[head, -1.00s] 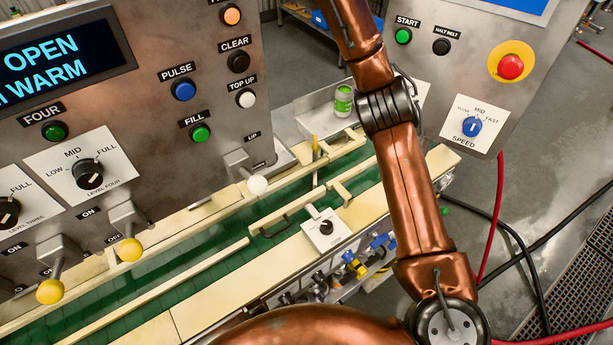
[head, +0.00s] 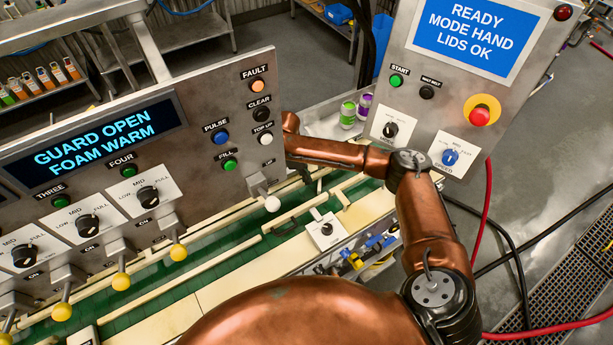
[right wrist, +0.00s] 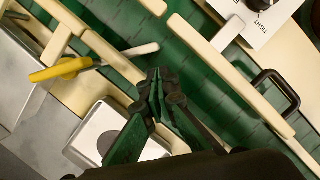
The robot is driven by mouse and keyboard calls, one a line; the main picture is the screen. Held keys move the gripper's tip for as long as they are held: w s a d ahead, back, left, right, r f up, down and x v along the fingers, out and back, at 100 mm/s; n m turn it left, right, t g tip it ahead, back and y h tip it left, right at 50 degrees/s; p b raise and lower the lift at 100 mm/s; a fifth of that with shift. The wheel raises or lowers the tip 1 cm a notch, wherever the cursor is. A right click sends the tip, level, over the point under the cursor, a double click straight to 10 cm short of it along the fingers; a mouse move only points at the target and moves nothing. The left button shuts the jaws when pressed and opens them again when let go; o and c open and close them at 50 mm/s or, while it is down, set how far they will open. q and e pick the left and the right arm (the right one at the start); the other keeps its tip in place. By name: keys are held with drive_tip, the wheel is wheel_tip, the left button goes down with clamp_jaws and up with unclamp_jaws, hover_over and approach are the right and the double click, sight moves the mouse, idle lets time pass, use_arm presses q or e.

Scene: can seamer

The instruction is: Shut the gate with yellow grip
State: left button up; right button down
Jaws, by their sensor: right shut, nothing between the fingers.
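The yellow grip (right wrist: 60,70) shows at the left of the right wrist view. A pale rod (right wrist: 128,53) runs right from beside it over the green conveyor; I cannot tell whether the two are joined. My right gripper (right wrist: 158,76) is shut and empty, its tips just below the rod's right end and to the right of the grip. I cannot tell whether the tips touch the rod. In the head view my right arm reaches left behind the panel's edge, and the gripper and yellow grip are hidden there. My left gripper is not in view.
A black loop handle (right wrist: 276,90) stands over the conveyor's rail. A white box with a black knob (head: 326,230) sits beside the belt. Green (head: 348,114) and purple (head: 364,106) cans stand at the far end. A control panel (head: 255,95) borders the left.

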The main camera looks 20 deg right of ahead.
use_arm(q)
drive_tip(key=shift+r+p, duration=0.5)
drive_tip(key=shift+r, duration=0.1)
use_arm(e)
drive_tip(key=x, duration=0.7)
drive_tip(key=shift+f, duration=0.2)
